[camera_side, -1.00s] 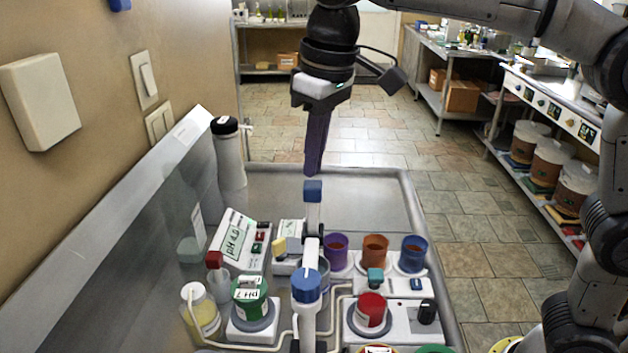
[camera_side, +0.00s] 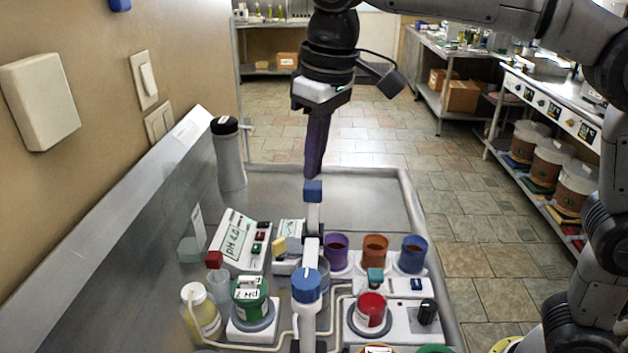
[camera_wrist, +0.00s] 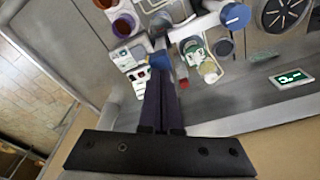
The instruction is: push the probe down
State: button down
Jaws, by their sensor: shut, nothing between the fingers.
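The probe (camera_side: 313,192) stands upright with a blue block-shaped top on a grey-white shaft, above the middle of the bench equipment. Its lower end is hidden behind the holder arm with the round blue cap (camera_side: 306,286). My gripper (camera_side: 314,175) is shut and empty, its dark purple fingers pointing down just above the blue top. A small gap seems to show between them in the side view. In the wrist view the fingertips (camera_wrist: 160,72) lie close to the blue top (camera_wrist: 161,60) and partly cover it; contact cannot be told there.
Purple (camera_side: 336,250), orange (camera_side: 375,251) and blue (camera_side: 412,253) cups and a red cup (camera_side: 371,308) stand to the right.

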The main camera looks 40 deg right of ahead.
aim_at(315, 184)
jog(key=shift+f, duration=3.2)
jog(key=shift+r, duration=2.55)
